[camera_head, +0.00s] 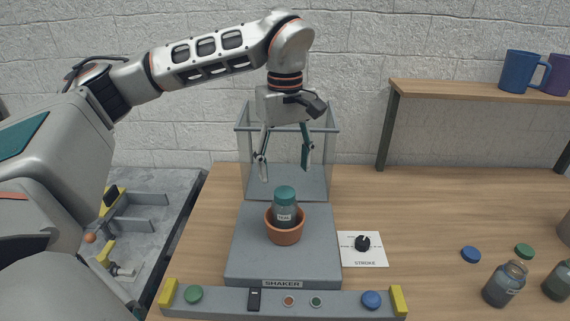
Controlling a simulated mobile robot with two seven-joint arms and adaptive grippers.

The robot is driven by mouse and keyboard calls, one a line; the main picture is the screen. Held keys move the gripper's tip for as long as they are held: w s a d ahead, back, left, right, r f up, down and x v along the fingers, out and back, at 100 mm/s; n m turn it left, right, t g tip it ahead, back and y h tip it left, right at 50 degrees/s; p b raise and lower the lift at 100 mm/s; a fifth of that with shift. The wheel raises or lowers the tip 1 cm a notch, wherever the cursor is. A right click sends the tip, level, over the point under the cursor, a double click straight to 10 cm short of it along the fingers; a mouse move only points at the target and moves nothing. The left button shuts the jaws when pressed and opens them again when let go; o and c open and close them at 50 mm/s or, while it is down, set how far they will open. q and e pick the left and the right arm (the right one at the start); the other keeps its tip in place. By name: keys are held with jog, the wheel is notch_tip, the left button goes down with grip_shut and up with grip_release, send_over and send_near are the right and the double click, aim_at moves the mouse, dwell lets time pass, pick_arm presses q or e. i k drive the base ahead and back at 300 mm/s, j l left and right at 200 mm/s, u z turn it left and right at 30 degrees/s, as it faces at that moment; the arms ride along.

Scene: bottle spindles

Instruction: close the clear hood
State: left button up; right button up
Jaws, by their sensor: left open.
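The clear hood (318,183) stands raised at the back of the grey shaker (248,252), with its upper rim against the wall side. A bottle with a teal cap (285,196) sits upright in a terracotta pot (285,236) on the shaker plate. My left gripper (284,172) points down with its fingers apart and empty. In the picture it overlaps the hood; whether it touches the hood I cannot tell. My right gripper is not in view.
A stroke dial (362,243) lies right of the shaker. A grey bar (335,302) with buttons runs along the front. A shelf (470,91) holds mugs. The table between is clear.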

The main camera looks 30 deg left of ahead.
aim_at(311, 185)
jog(key=k, duration=1)
